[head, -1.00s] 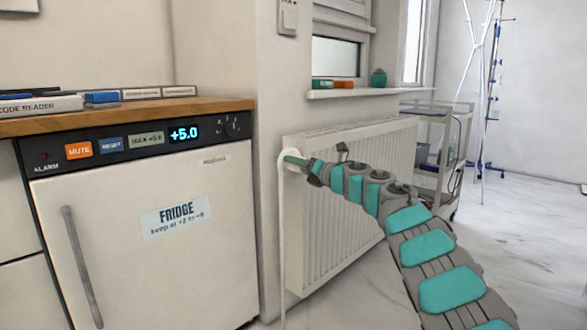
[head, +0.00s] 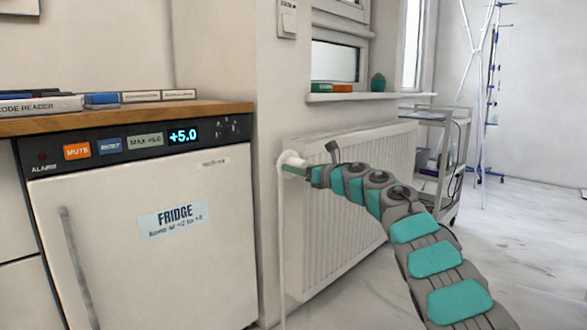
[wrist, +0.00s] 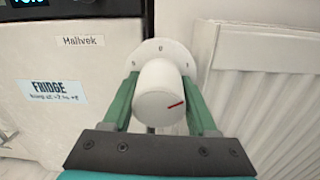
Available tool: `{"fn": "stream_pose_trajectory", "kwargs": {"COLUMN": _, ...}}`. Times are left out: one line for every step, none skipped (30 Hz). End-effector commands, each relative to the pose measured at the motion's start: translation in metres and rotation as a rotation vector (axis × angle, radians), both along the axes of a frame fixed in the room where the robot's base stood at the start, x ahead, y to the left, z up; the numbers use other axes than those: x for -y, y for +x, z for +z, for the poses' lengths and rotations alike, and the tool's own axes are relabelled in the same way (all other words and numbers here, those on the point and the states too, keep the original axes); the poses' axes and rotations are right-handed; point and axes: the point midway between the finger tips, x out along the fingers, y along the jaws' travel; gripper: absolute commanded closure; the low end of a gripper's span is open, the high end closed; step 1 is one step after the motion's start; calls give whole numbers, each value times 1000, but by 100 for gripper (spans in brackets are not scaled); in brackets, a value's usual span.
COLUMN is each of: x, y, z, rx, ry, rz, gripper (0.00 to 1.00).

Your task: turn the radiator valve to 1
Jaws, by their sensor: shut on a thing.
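The radiator valve is a white round knob (wrist: 158,92) in the middle of the wrist view, in front of a pale dial plate (wrist: 160,50). A red line on the knob points right and slightly up in that view. A small mark like a 0 shows at the top of the plate; the other marks are too small to read. My gripper (wrist: 160,95) has one green finger on each side of the knob and is shut on it. In the head view, my gripper (head: 294,170) is at the white valve (head: 290,158), partly covering it.
The white radiator (head: 325,230) stands right behind the valve, under a windowsill (head: 365,95). A fridge (head: 150,240) stands to the left. A trolley (head: 445,160) is beyond the radiator, and a pale pipe (head: 282,250) runs down from the valve.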

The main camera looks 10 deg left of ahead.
Motion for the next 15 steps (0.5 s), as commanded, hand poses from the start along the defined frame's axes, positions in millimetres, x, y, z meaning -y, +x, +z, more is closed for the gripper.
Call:
{"fn": "stream_pose_trajectory", "kwargs": {"x": -1, "y": 0, "z": -3, "rx": 1, "ry": -5, "rz": 3, "gripper": 97}}
{"fn": "stream_pose_trajectory", "kwargs": {"x": -1, "y": 0, "z": -3, "rx": 3, "ry": -7, "rz": 3, "gripper": 97}}
{"fn": "stream_pose_trajectory", "kwargs": {"x": -1, "y": 0, "z": -3, "rx": 4, "ry": -9, "rz": 3, "gripper": 97}}
{"fn": "stream_pose_trajectory", "kwargs": {"x": -1, "y": 0, "z": -3, "rx": 4, "ry": -9, "rz": 3, "gripper": 97}}
{"fn": "stream_pose_trajectory", "kwargs": {"x": -1, "y": 0, "z": -3, "rx": 5, "ry": -10, "rz": 3, "gripper": 97}}
{"fn": "stream_pose_trajectory", "kwargs": {"x": -1, "y": 0, "z": -3, "rx": 5, "ry": -10, "rz": 3, "gripper": 97}}
{"fn": "stream_pose_trajectory", "kwargs": {"x": -1, "y": 0, "z": -3, "rx": 5, "ry": -10, "rz": 3, "gripper": 97}}
{"fn": "stream_pose_trajectory", "kwargs": {"x": -1, "y": 0, "z": -3, "rx": 5, "ry": -10, "rz": 3, "gripper": 97}}
{"fn": "stream_pose_trajectory", "kwargs": {"x": -1, "y": 0, "z": -3, "rx": 5, "ry": -10, "rz": 3, "gripper": 97}}
{"fn": "stream_pose_trajectory", "kwargs": {"x": -1, "y": 0, "z": -3, "rx": 5, "ry": -10, "rz": 3, "gripper": 97}}
{"fn": "stream_pose_trajectory", "kwargs": {"x": -1, "y": 0, "z": -3, "rx": 5, "ry": -10, "rz": 3, "gripper": 97}}
{"fn": "stream_pose_trajectory", "kwargs": {"x": -1, "y": 0, "z": -3, "rx": 5, "ry": -10, "rz": 3, "gripper": 97}}
{"fn": "stream_pose_trajectory", "kwargs": {"x": -1, "y": 0, "z": -3, "rx": 4, "ry": -9, "rz": 3, "gripper": 97}}
{"fn": "stream_pose_trajectory", "kwargs": {"x": -1, "y": 0, "z": -3, "rx": 4, "ry": -9, "rz": 3, "gripper": 40}}
{"fn": "stream_pose_trajectory", "kwargs": {"x": -1, "y": 0, "z": -3, "rx": 5, "ry": -8, "rz": 3, "gripper": 36}}
